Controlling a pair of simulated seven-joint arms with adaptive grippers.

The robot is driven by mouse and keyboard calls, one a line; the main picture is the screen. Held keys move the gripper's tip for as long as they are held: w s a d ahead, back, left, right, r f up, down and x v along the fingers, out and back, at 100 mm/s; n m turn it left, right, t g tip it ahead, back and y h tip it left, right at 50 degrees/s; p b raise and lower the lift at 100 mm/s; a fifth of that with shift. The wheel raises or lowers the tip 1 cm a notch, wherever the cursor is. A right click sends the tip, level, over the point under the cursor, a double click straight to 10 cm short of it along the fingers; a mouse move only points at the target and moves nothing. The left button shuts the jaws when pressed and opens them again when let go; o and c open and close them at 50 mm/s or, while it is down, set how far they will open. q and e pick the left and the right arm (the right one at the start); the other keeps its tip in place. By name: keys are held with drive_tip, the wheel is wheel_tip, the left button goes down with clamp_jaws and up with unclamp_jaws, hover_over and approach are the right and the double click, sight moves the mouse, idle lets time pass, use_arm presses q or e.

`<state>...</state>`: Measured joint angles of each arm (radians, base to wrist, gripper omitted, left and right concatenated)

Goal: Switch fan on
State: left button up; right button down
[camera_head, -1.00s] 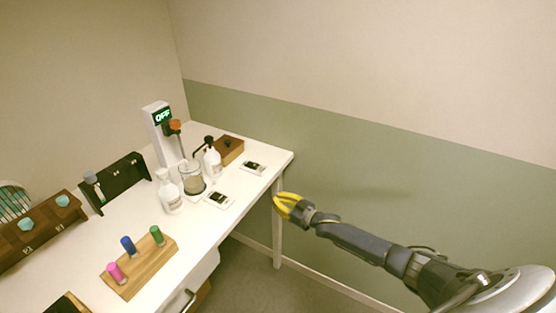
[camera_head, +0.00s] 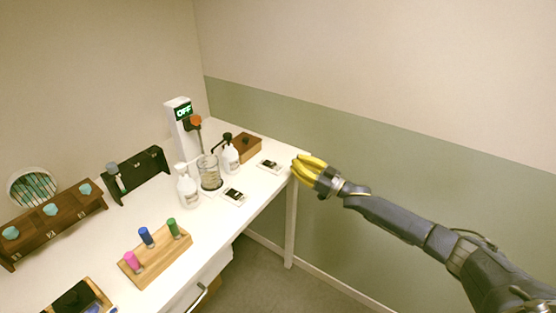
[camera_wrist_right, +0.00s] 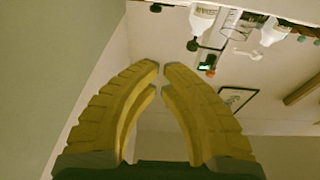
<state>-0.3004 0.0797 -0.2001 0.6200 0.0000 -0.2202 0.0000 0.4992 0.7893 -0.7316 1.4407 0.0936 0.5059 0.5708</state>
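A round, grey-rimmed object with a slatted or grille-like face (camera_head: 34,187) stands at the far left of the table in the head view; it looks like the fan. A white column device with a green "OFF" display (camera_head: 183,112) stands at the back. Two small white plates with dark inserts, a nearer one (camera_head: 234,197) and a farther one (camera_head: 269,165), lie near the table's right edge. I cannot tell which control belongs to the fan. My right gripper (camera_head: 298,166), with yellow fingers, is empty beside the table's right corner. Its fingertips nearly meet in the right wrist view (camera_wrist_right: 162,72).
White bottles (camera_head: 188,188) and a glass beaker (camera_head: 210,176) stand before the column. A wooden box (camera_head: 245,146) is behind them. A wooden block (camera_head: 155,260) holds pink, blue and green pegs. A brown rack (camera_head: 55,228) is left. Floor right of the table is clear.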

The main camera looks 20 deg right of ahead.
drive_tip(key=r, duration=0.2)
hover_over(269, 163)
drive_tip(key=s+d, duration=0.2)
drive_tip(key=shift+w, duration=0.15)
drive_tip(key=shift+w+a+f, duration=0.15)
drive_tip(key=shift+f, duration=1.9)
drive_tip(key=shift+s, duration=0.2)
